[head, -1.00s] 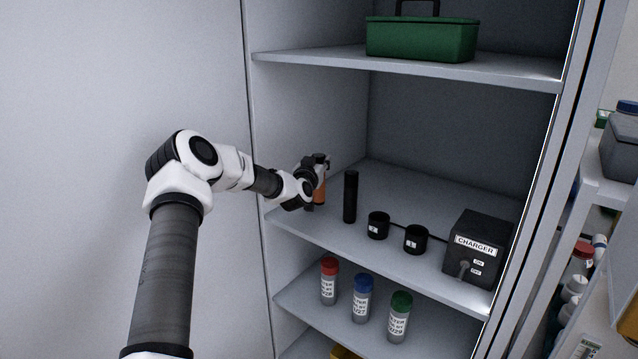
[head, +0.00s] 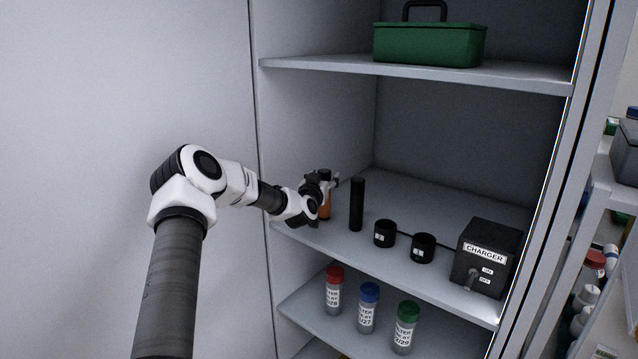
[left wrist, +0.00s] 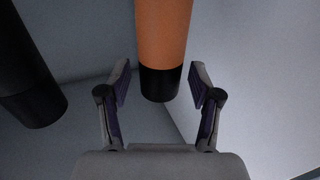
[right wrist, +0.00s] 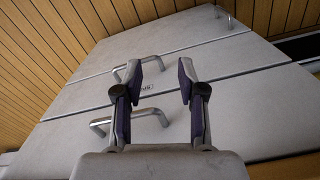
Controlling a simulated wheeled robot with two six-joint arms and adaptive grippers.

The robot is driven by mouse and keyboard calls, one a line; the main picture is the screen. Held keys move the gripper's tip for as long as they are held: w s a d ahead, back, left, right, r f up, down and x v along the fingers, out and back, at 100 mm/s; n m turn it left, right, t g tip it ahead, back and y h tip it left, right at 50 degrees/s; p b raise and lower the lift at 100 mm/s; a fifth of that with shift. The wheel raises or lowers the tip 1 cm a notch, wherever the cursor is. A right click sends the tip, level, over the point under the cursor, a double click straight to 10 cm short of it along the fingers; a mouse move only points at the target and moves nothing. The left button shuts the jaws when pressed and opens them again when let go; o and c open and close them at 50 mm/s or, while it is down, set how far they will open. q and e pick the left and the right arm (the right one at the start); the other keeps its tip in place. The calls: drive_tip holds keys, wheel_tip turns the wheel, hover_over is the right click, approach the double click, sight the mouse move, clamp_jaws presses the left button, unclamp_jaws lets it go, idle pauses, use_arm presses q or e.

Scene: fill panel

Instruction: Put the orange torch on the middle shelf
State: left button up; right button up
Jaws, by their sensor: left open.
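The orange torch (head: 325,208) with black ends stands upright at the left end of the middle shelf (head: 410,200). In the left wrist view the torch (left wrist: 162,40) shows between and beyond the two fingertips. My left gripper (left wrist: 160,85) is open, with a gap on both sides of the torch. In the head view my left gripper (head: 330,183) is beside the torch and partly hides it. My right gripper (right wrist: 163,75) is open and empty, away from the shelves, in front of grey panels with metal handles (right wrist: 130,122).
A black torch (head: 357,204) stands just right of the orange one. Two black cups (head: 385,234) and a charger box (head: 487,258) stand further right. Several capped tubes (head: 368,308) stand on the shelf below. A green toolbox (head: 430,45) sits on the shelf above.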

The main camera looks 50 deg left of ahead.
use_arm(q)
drive_tip(key=p+v, duration=1.1)
drive_tip(key=d+f+m+h, duration=0.1)
drive_tip(key=d, duration=0.2)
drive_tip(key=w+d+f+h, duration=0.1)
drive_tip(key=d+h, duration=0.1)
drive_tip(key=d, duration=0.2)
drive_tip(key=w+d+f+m+h, duration=0.1)
drive_tip(key=d+f, duration=0.1)
drive_tip(key=d, duration=0.1)
drive_tip(key=shift+w+d+f+m+h, duration=0.1)
drive_tip(key=shift+w+d+m+h, duration=0.15)
drive_tip(key=shift+d+m+h, duration=0.05)
drive_tip(key=s+d+f+m+g+h, duration=0.2)
drive_tip(key=s+d+f+g+h, duration=0.15)
drive_tip(key=d+f, duration=0.55)
drive_tip(key=s+d+f+m+g+h, duration=0.15)
drive_tip(key=s+d+f+g, duration=0.35)
drive_tip(key=d, duration=0.9)
drive_tip(key=s+d+f+g, duration=0.3)
drive_tip(key=s+d+f, duration=0.1)
drive_tip(key=s, duration=0.7)
drive_tip(key=s+d+f+g+h, duration=0.1)
drive_tip(key=s+d+f+g, duration=0.2)
drive_tip(key=s, duration=0.9)
drive_tip(key=d+f, duration=0.1)
drive_tip(key=d, duration=0.2)
drive_tip(key=shift+f+m, duration=0.2)
drive_tip(key=shift+m, duration=0.15)
